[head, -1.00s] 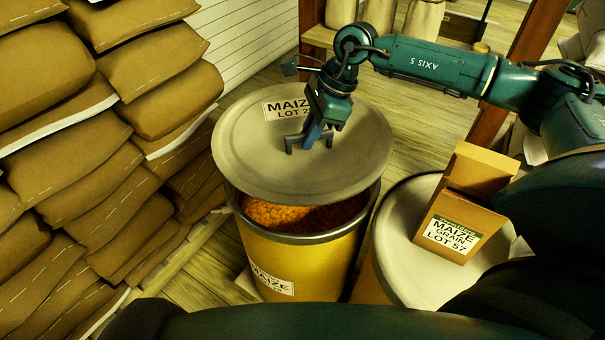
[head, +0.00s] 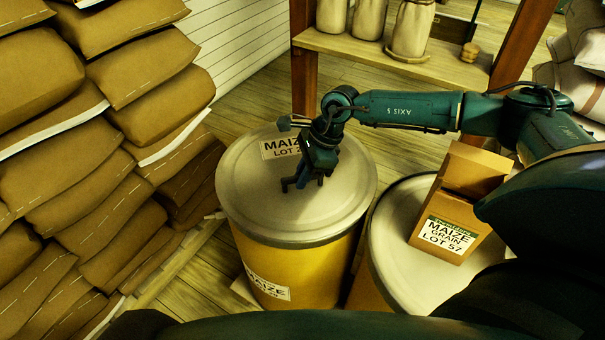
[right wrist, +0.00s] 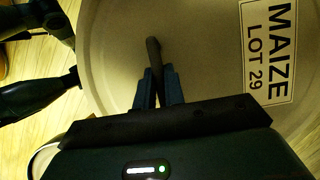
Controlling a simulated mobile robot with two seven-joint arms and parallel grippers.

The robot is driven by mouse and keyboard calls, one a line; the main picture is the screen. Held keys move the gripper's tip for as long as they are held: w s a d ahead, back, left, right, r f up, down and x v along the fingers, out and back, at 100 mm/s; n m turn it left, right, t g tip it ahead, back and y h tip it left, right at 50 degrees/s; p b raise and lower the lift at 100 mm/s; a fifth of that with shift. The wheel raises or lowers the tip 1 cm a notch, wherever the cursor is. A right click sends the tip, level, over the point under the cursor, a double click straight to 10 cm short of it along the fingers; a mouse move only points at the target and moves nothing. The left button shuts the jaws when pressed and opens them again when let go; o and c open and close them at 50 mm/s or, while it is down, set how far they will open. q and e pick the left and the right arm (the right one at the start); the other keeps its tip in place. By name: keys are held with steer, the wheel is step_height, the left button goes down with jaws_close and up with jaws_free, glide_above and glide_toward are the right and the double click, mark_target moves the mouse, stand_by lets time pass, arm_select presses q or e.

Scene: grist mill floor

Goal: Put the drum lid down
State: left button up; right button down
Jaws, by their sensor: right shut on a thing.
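The drum lid (head: 335,200) is a round grey-beige disc with a "MAIZE LOT 2…" label. It lies over the top of the yellow drum (head: 315,268), and no grain shows. The lid fills much of the right wrist view (right wrist: 205,60), where its label reads "MAIZE LOT 29". My right gripper (head: 296,184) is over the middle of the lid, shut on its dark handle. The handle (right wrist: 153,62) shows between the blue fingers in the right wrist view. My left gripper is not in view.
A second drum (head: 398,230) stands close on the right, with an open carton (head: 455,222) labelled "MAIZE GRAIN LOT 57" on its lid. Brown sacks (head: 110,150) are stacked on the left. A wooden shelf (head: 385,55) with pale sacks stands behind.

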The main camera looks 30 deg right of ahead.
steer(key=shift+w, duration=0.1)
steer(key=shift+f, duration=0.1)
steer(key=c, duration=1.5)
jaws_free()
steer(key=shift+r, duration=0.35)
steer(key=v, duration=1.1)
steer(key=shift+d+r, duration=0.15)
steer(key=shift+r, duration=0.15)
